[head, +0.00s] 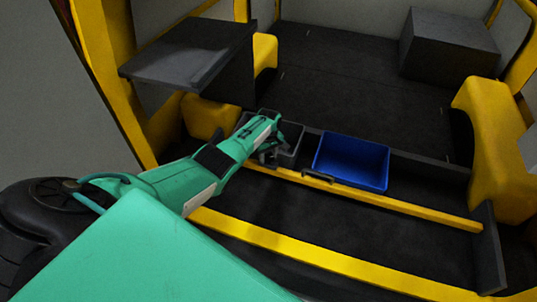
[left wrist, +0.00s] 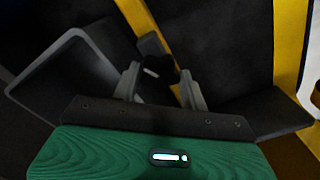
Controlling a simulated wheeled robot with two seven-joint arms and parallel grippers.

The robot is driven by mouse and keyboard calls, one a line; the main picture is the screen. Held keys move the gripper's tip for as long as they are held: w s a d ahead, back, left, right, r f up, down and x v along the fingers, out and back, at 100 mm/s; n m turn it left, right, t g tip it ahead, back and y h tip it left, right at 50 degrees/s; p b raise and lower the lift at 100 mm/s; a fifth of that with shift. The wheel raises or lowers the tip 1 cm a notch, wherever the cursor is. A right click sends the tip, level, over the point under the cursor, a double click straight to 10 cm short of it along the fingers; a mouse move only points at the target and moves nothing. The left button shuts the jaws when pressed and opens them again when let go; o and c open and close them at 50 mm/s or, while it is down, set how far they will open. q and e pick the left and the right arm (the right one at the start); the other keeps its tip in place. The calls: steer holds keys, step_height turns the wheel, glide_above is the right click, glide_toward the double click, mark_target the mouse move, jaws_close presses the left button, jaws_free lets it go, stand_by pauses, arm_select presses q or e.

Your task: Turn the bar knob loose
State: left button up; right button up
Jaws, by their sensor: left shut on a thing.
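My left gripper (head: 270,154) reaches in from the left to the left end of the yellow bar (head: 400,204), beside a grey bin. In the left wrist view its two grey fingers (left wrist: 161,88) stand on either side of a small dark knob (left wrist: 158,64) and are shut on it. The knob is mostly in shadow, so its turn angle cannot be told. In the head view the gripper hides the knob. My right gripper is in neither view.
The grey bin (head: 292,143) and a blue bin (head: 350,162) sit behind the yellow bar. A dark handle (head: 318,176) is on the bar. A dark shelf (head: 190,52) is at upper left, a dark box (head: 450,45) at the back right. Dark floor lies open behind the bins.

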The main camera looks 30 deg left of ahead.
mark_target(268, 157)
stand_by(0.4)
arm_select(q)
steer(key=o, duration=1)
steer(key=shift+r, duration=0.5)
step_height(268, 157, up, 13)
steer(key=shift+f+p, duration=0.1)
steer(key=shift+p, duration=0.5)
